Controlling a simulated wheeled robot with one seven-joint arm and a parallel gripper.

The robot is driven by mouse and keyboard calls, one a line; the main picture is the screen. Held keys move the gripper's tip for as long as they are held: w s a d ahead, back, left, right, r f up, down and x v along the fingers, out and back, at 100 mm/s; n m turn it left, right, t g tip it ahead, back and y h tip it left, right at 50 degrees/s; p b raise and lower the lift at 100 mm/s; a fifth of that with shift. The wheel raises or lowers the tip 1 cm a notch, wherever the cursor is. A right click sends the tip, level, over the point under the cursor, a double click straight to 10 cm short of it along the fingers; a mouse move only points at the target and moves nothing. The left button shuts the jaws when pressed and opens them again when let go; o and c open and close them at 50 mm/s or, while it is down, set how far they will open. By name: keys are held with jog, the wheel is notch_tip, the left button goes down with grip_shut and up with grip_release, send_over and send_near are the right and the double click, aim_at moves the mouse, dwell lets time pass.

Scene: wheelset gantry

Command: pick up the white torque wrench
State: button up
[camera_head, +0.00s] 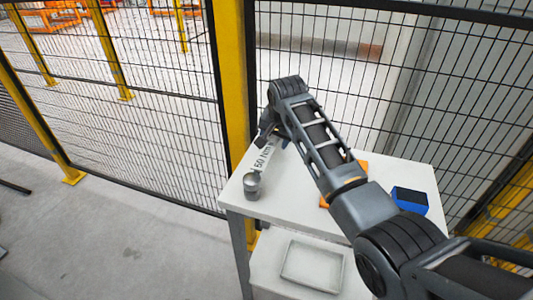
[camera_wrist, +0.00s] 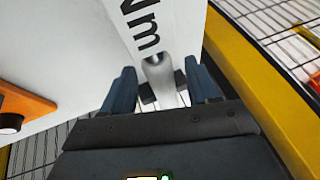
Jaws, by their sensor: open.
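A pale grey-white piece with a rounded end, which looks like the white torque wrench (camera_wrist: 158,68), stands out between my fingers in the wrist view. It lies by a white strip lettered "Nm" (camera_wrist: 141,22). In the head view the strip reads "50 Nm" (camera_head: 263,157) near the table's far left edge, and my arm and gripper hide most of the wrench there. My gripper (camera_wrist: 160,80) is open, with one blue-grey finger on each side of the piece. I cannot tell whether they touch it. In the head view my gripper (camera_head: 266,137) is low over the table's far end.
A tray (camera_head: 313,266) is on the lower shelf. A yellow post (camera_head: 234,80) and mesh fence stand close behind.

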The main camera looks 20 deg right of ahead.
jog(key=shift+c, duration=0.2)
jog(key=c, duration=1.1)
grip_shut()
jog(key=shift+r, duration=0.1)
